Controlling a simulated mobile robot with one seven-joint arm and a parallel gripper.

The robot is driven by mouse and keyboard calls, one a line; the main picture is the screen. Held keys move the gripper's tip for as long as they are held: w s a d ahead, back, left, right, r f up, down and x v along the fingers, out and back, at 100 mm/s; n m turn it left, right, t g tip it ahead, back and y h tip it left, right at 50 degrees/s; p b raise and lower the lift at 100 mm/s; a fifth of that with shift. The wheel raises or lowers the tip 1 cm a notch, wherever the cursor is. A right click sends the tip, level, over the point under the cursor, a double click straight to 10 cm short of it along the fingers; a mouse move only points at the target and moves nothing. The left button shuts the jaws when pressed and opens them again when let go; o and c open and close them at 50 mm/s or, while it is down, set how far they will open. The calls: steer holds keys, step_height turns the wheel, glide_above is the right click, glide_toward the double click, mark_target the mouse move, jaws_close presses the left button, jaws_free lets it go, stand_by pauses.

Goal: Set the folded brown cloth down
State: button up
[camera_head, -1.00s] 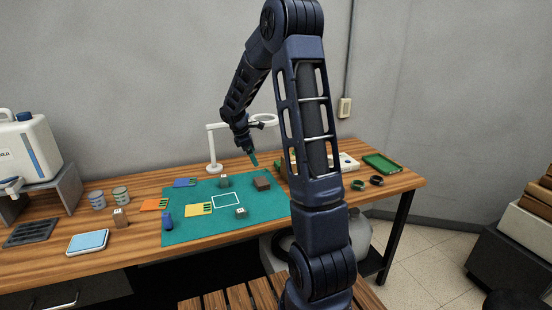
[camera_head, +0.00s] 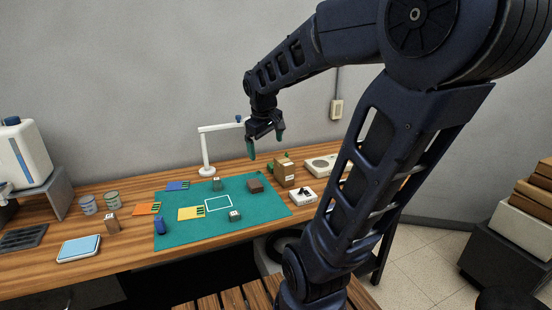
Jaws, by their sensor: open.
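The folded brown cloth (camera_head: 255,186) lies as a small dark brown block on the green mat (camera_head: 180,235), near the mat's right back part. My gripper (camera_head: 266,147) is open and empty, in the air above the cloth's far side and apart from it. Its two green-tipped fingers point down. A white outlined rectangle (camera_head: 218,204) is marked on the mat to the left of the cloth.
A cardboard box (camera_head: 284,173) and a white device (camera_head: 302,196) stand right of the cloth. A white lamp (camera_head: 206,150) rises behind the mat. Small grey-green blocks (camera_head: 235,216), a blue item (camera_head: 160,226) and coloured cards (camera_head: 190,213) lie on the mat.

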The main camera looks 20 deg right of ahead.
steer(key=s+a+m+t+y, duration=0.1)
steer(key=s+m, duration=0.3)
steer(key=s, duration=0.7)
steer(key=shift+m+t+y, duration=0.3)
steer(key=shift+a, duration=0.1)
stand_by(0.6)
steer(key=w+a+r+n+g, duration=0.15)
steer(key=w+n, duration=0.35)
steer(key=w, duration=0.7)
steer(key=w+a+n+g, duration=0.1)
steer(key=w+a+n, duration=0.25)
steer(key=w, duration=0.75)
steer(key=w+a+r+n+g, duration=0.15)
steer(key=w+n, duration=0.35)
steer(key=w, duration=0.7)
steer(key=w+a+f+n, duration=0.45)
steer(key=w+f, duration=0.25)
steer(key=w, duration=0.4)
step_height(320, 180, down, 10)
steer(key=shift+g, duration=0.3)
